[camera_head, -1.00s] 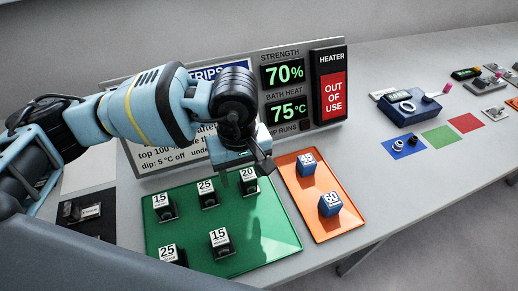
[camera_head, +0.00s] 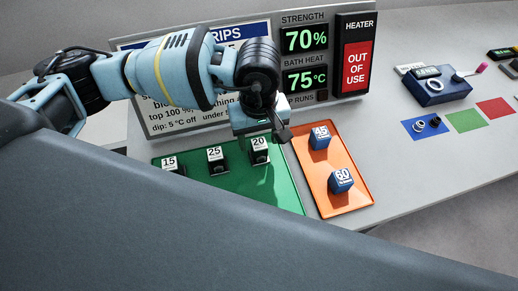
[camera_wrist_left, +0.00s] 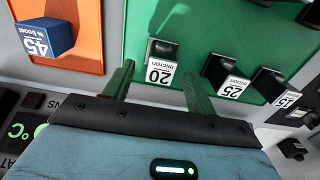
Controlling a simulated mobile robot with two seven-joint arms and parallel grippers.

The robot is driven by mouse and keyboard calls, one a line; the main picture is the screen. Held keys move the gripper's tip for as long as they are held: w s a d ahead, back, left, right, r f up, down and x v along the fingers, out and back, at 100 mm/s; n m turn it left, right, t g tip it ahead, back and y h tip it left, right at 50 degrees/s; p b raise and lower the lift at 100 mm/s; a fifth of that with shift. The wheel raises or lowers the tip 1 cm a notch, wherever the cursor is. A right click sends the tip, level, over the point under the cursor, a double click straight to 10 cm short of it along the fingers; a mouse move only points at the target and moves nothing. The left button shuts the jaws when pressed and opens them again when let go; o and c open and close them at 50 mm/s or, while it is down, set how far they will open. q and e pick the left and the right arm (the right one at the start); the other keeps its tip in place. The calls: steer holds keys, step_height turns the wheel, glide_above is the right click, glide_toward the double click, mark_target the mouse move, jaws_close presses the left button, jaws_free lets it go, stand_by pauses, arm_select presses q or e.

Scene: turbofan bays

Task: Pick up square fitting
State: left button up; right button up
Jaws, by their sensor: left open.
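Dark blocks with white labels stand on the green tray (camera_head: 278,190); which thing is the square fitting I cannot tell. The block marked 20 (camera_head: 259,150) is just below my left gripper (camera_head: 266,128) in the head view. In the left wrist view, the left gripper (camera_wrist_left: 157,82) is open and empty, its two fingers on either side of the 20 block (camera_wrist_left: 161,72) in the picture. The block appears beyond the fingertips. Blocks marked 25 (camera_head: 215,158) and 15 (camera_head: 170,162) stand to its left in the head view. My right gripper is not in view.
An orange tray (camera_head: 352,200) beside the green one holds blue blocks marked 45 (camera_head: 320,138) and 60 (camera_head: 341,180). A display board (camera_head: 305,60) stands behind. A blue mat (camera_head: 427,130) with small rings lies right. A large dark shape (camera_head: 200,240) hides the front.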

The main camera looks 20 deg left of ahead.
mark_target(259, 143)
arm_select(q)
steer(key=shift+s+d+f, duration=0.1)
steer(key=shift+s+f, duration=0.05)
steer(key=shift+f, duration=2)
steer(key=c, duration=1)
steer(key=shift+r, duration=0.1)
step_height(259, 143, up, 10)
steer(key=shift+f, duration=0.1)
